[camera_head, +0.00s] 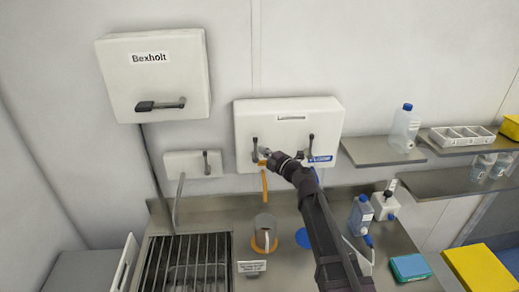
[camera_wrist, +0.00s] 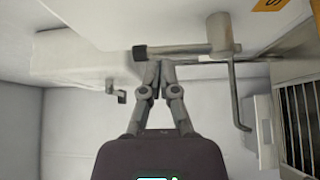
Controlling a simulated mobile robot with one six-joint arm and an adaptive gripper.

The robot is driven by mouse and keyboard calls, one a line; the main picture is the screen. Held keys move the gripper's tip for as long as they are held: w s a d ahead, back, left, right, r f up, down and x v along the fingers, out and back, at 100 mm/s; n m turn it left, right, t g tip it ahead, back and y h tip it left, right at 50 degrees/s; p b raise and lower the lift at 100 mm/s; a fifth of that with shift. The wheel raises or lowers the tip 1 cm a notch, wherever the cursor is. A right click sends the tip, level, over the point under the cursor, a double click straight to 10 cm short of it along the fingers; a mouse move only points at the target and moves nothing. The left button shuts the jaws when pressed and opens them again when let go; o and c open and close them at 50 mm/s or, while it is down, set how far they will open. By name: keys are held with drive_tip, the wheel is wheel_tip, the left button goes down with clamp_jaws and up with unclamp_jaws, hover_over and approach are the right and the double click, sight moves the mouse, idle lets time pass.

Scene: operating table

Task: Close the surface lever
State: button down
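The white wall box (camera_head: 288,108) carries two dark levers. The left lever (camera_head: 255,150) hangs down, with my gripper (camera_head: 265,154) at its right side. The right lever (camera_head: 310,146) also hangs down, above a blue label (camera_head: 320,158). In the wrist view, a lever with a dark end (camera_wrist: 175,50) runs across just beyond my fingertips (camera_wrist: 158,64). The fingers are drawn together, with nothing clearly between them. I cannot tell whether they touch the lever. An orange label (camera_wrist: 270,4) is partly cut off, so its word is unreadable.
A "Bexholt" box (camera_head: 155,75) with a lever hangs upper left. A smaller box with a lever (camera_head: 206,163) is below it. Shelves with bottles (camera_head: 405,128) are at right.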

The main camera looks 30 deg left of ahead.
drive_tip(key=v, duration=1.2)
drive_tip(key=shift+d+r, duration=0.2)
drive_tip(key=shift+r, duration=0.05)
drive_tip(key=shift+s, duration=0.1)
drive_tip(key=w+d+f+m+t+h+b, duration=0.25)
drive_tip(key=w+d+m+t+h, duration=0.4)
drive_tip(key=d+m, duration=0.35)
drive_tip(key=w+d+f+m+t+h+b, duration=0.25)
drive_tip(key=w+d+m+t+h, duration=0.35)
drive_tip(key=d, duration=0.7)
drive_tip(key=d+f+m+g+h+b, duration=0.2)
drive_tip(key=d+f+m+g+h, duration=0.6)
drive_tip(key=d, duration=0.7)
drive_tip(key=s+d+f+m+g+y+b, duration=0.1)
drive_tip(key=s+d+f+m+g, duration=0.3)
drive_tip(key=s+f, duration=0.4)
drive_tip(key=s+d+f+m+g+y+b, duration=0.2)
drive_tip(key=s+d+f+g, duration=0.3)
drive_tip(key=s+f, duration=0.4)
drive_tip(key=s+m+g, duration=0.1)
drive_tip(key=s, duration=0.1)
drive_tip(key=shift+s+m+b, duration=0.35)
drive_tip(key=shift+s+m, duration=0.05)
